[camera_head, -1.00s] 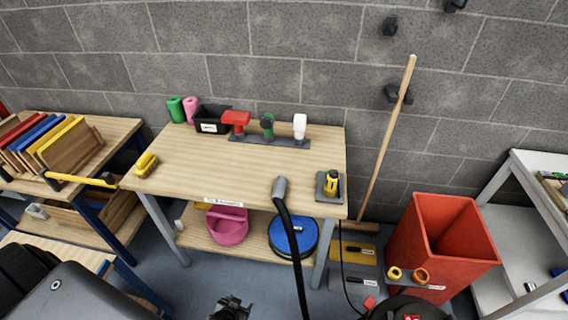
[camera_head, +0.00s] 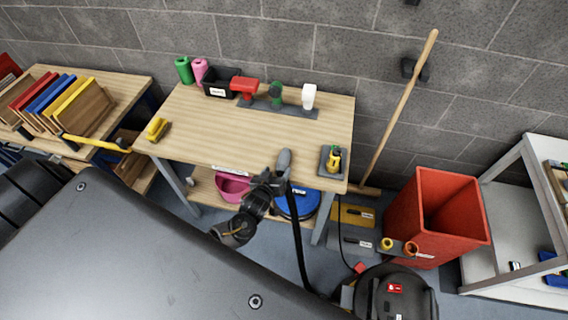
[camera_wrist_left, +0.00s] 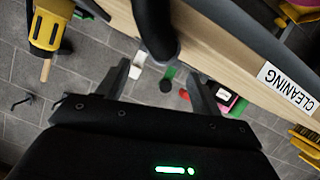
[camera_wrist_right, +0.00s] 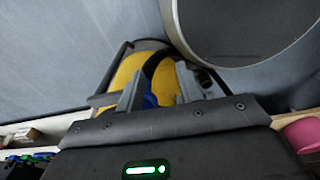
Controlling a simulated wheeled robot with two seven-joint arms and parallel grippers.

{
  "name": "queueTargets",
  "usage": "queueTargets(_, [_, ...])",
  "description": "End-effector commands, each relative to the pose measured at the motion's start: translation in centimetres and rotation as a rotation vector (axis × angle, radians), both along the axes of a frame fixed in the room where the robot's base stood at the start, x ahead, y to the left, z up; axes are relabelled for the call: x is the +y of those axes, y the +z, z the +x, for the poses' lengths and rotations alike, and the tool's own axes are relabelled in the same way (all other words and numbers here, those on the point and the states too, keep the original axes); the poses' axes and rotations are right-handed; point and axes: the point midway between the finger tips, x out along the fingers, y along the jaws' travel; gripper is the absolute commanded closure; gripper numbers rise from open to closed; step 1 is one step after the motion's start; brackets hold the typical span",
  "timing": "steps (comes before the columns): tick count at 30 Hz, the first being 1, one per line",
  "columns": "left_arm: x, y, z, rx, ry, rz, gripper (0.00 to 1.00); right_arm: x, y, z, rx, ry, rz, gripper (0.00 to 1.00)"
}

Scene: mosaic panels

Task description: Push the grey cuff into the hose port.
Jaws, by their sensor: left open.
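The grey cuff (camera_head: 284,159) is the end piece of a black hose (camera_head: 298,240), at the front edge of the wooden workbench. The hose hangs down toward the dark round vacuum (camera_head: 400,293) on the floor at lower right. I cannot make out the hose port. My left gripper (camera_head: 275,178) is close beside the cuff, with its fingers partly hard to separate from it. In the left wrist view its fingers (camera_wrist_left: 160,72) are apart, and the dark hose (camera_wrist_left: 155,25) curves just beyond them. In the right wrist view my right gripper (camera_wrist_right: 160,72) has its fingers apart with nothing held.
The workbench (camera_head: 230,135) carries a yellow brush (camera_head: 157,129), a black bin (camera_head: 219,82), a tool rack and a small grey holder (camera_head: 333,160). A wooden pole (camera_head: 400,110) leans on the wall.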

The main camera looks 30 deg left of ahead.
Motion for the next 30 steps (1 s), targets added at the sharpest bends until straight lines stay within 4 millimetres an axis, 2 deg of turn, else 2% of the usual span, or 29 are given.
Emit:
queueTargets(1, [0.1, -0.6, 0.5, 0.0, -0.002, 0.002, 0.34, 0.0, -0.8, 0.3, -0.005, 0.0, 0.0, 0.64])
queueTargets(9, [0.1, -0.8, 1.4, 0.002, -0.003, 0.002, 0.34, 0.1, -1.2, 1.2, -0.018, 0.0, 0.002, 0.64])
queueTargets(19, [0.7, -2.9, 5.0, 0.0, -0.002, 0.002, 0.34, 0.1, -5.1, 0.4, -0.008, 0.0, 0.002, 0.64])
queueTargets(24, [0.7, -2.9, 5.8, 0.002, -0.003, 0.002, 0.34, 0.1, -5.4, 0.6, -0.009, 0.0, 0.001, 0.64])
queueTargets(30, [0.7, -2.8, 5.8, 0.002, -0.003, 0.0, 0.34, 0.1, -5.3, 0.6, -0.009, 0.0, 0.001, 0.64])
